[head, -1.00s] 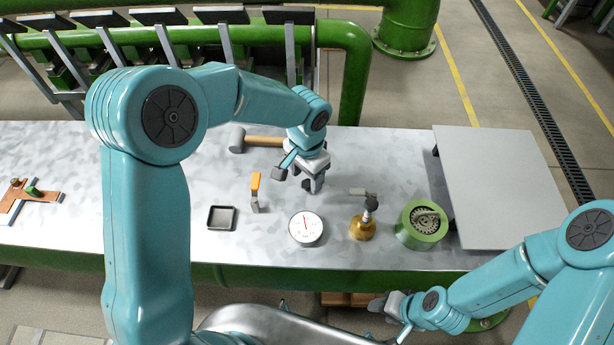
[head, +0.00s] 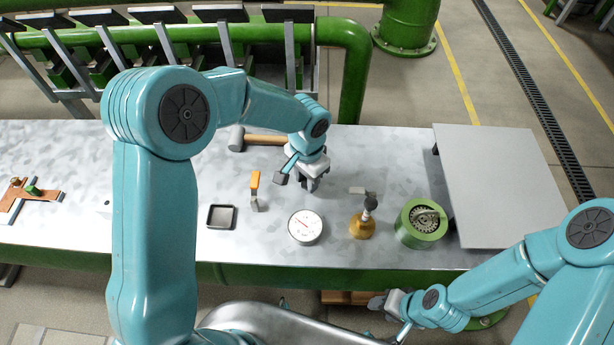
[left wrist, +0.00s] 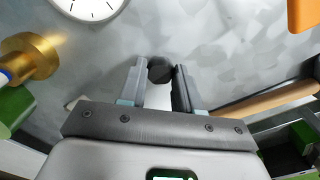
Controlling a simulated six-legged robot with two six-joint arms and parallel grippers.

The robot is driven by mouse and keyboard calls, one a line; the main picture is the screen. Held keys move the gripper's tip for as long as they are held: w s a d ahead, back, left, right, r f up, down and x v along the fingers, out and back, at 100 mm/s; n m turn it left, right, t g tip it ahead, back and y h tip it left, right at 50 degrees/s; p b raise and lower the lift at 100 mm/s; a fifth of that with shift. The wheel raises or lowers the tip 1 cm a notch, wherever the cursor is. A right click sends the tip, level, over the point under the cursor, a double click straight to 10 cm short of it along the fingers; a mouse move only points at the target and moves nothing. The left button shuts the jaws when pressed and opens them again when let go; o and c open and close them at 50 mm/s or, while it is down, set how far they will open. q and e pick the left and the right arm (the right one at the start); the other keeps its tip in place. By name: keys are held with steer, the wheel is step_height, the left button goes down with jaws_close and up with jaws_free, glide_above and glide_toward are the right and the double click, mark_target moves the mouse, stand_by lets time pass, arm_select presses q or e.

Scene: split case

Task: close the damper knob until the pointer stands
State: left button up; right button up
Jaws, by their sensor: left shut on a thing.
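My left gripper (head: 313,186) points down at the bench behind the dial gauge. In the left wrist view the dark round damper knob (left wrist: 160,69) sits between its fingertips, and the gripper is shut on it. In the head view the gripper hides the knob. The white dial gauge (head: 306,227) lies in front of the gripper, and its thin red pointer leans to the upper left. Part of the gauge also shows in the left wrist view (left wrist: 92,6). My right gripper (head: 378,303) hangs off the bench's front edge, away from the knob; its fingers are too small to read.
A brass valve (head: 361,227) and a green geared housing (head: 421,223) stand right of the gauge. A hammer (head: 262,139) lies behind. A grey raised panel (head: 500,185) covers the bench's right.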

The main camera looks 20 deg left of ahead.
arm_select(q)
steer(key=shift+f, duration=0.1)
steer(key=shift+w+f+n+b, duration=0.1)
steer(key=shift+n+b, duration=0.7)
steer(key=shift+b, duration=0.2)
steer(key=shift+n+b, duration=1.2)
steer(key=shift+b, duration=0.05)
steer(key=n+b, duration=0.2)
steer(key=n, duration=0.1)
steer(key=shift+n, duration=0.3)
steer(key=shift+n+b, duration=1.05)
steer(key=shift+n, duration=0.45)
steer(key=shift+r, duration=0.2)
steer(key=o, duration=1.1)
steer(key=shift+c, duration=0.2)
